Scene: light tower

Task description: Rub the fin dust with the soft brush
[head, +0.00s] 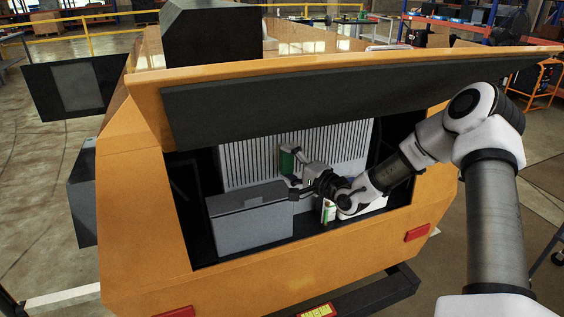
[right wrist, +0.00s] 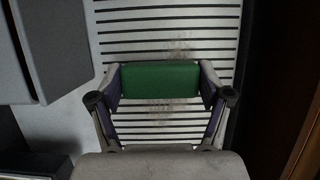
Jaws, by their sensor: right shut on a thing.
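The soft brush shows as a green block (head: 287,161) in the head view and as a green bar (right wrist: 160,80) in the right wrist view. My right gripper (head: 295,170) is shut on it, one finger at each end. The brush is in front of the pale finned panel (head: 238,160) inside the orange housing; I cannot tell whether it touches the fins. Brownish fin dust (right wrist: 180,48) marks the slats above the brush, and a fainter patch (right wrist: 160,112) shows below it. The brush hides the fins behind it. My left gripper is not in view.
A grey box (head: 250,222) stands in front of the fins at the lower left. A white and green container (head: 328,211) stands beside it, partly behind my arm. The raised orange lid (head: 340,75) overhangs the opening, and the housing's front rim lies below.

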